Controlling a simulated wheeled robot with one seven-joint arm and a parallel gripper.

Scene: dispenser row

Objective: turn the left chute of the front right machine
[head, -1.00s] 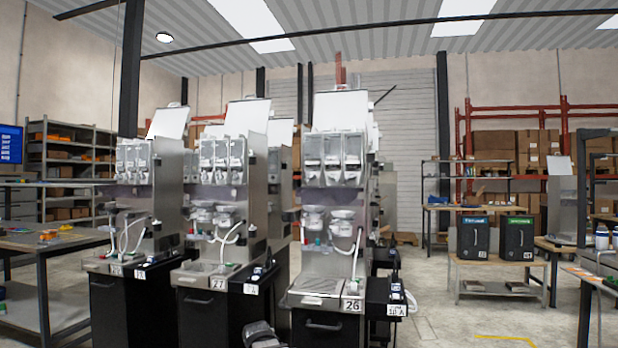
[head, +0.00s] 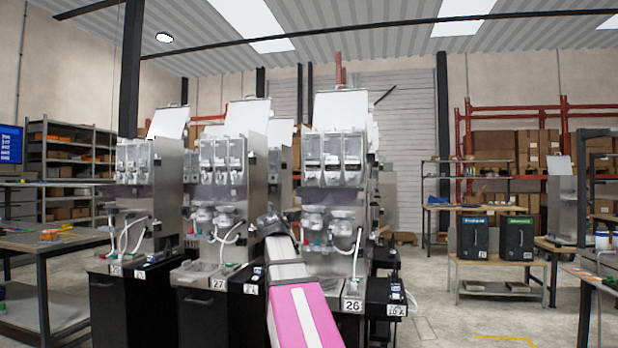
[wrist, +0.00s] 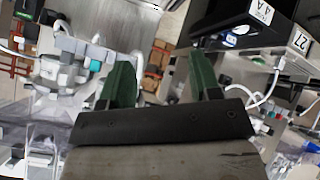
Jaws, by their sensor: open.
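The front right machine (head: 336,205), labelled 26, is a steel dispenser with three clear canisters side by side. The left canister (head: 311,150) has a small chute (head: 311,177) below it, too small to tell which way it is turned. My arm comes up from the bottom, and its dark end is in front of this machine's left edge, below canister height. My gripper (wrist: 162,70) is open, its two green fingers spread with nothing between them. White machine fittings with a teal part (wrist: 95,66) show left of the fingers, apart from them.
Another machine (head: 140,200) stands further left. A workbench (head: 45,240) is at far left. Open floor (head: 430,300) lies to the right, before a low table with two black boxes (head: 498,237).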

